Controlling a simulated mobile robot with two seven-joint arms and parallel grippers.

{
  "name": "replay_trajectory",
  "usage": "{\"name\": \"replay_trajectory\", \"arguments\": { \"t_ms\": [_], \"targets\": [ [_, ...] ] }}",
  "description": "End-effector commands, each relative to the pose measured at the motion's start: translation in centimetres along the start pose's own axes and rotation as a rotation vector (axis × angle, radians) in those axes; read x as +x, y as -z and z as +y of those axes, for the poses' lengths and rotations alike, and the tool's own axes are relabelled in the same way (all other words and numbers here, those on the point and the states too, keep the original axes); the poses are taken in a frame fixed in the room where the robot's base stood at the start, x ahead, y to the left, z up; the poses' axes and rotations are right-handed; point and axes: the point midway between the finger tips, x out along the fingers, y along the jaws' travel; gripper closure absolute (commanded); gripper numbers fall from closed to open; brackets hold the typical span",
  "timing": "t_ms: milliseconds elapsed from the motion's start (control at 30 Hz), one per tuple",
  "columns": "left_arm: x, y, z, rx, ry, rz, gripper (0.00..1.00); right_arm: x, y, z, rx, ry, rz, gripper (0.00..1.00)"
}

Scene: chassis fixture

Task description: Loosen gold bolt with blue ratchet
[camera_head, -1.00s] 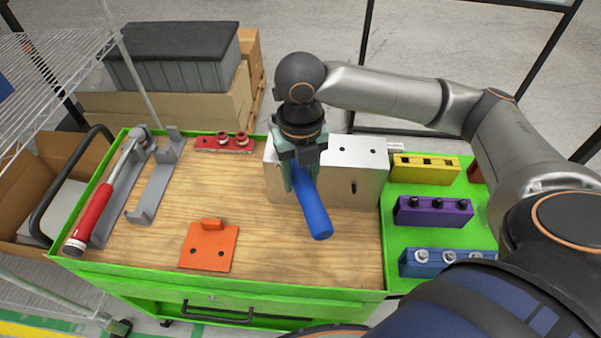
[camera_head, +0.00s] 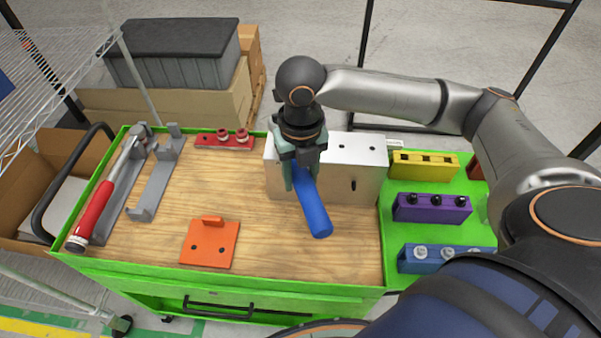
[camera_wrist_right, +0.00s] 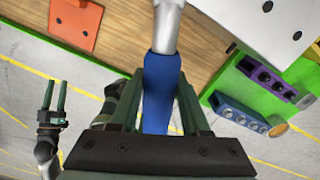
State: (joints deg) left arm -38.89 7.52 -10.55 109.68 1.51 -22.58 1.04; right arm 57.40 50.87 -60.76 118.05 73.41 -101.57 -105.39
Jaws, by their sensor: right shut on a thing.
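The blue ratchet (camera_head: 314,208) has a blue handle slanting toward the front of the cart. My right gripper (camera_head: 301,180) is shut on this handle, in front of the silver block (camera_head: 365,165). In the right wrist view the blue handle (camera_wrist_right: 162,85) lies between the fingers, and its grey shaft runs up out of the picture. The ratchet's head is hidden. I cannot make out the gold bolt in either view. My left gripper (camera_wrist_right: 54,97) shows at the left of the right wrist view, away from the ratchet, its fingers apart and empty.
A red-handled tool (camera_head: 97,205) lies in a grey holder at the left. An orange plate (camera_head: 209,246) and a red holder (camera_head: 224,141) sit on the wood. Yellow (camera_head: 425,176), purple (camera_head: 425,216) and blue (camera_head: 430,265) holders stand at the right.

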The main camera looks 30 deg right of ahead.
Motion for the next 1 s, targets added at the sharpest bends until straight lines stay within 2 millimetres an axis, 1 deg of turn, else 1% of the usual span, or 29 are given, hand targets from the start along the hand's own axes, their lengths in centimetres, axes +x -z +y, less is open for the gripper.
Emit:
{"name": "replay_trajectory", "arguments": {
  "t_ms": [200, 367, 1000],
  "targets": [
    [0.0, 0.0, 0.0, 0.000, 0.000, 0.000, 0.50, 0.1, -0.1, -0.6, -0.034, 0.000, 0.000, 1.00],
    [0.0, 0.0, 0.0, 0.000, 0.000, 0.000, 0.50, 0.1, -0.1, -0.7, -0.042, 0.000, 0.001, 1.00],
    [0.0, 0.0, 0.0, 0.000, 0.000, 0.000, 0.50, 0.2, -0.2, -2.6, -0.169, 0.000, 0.004, 1.00]
  ]
}}
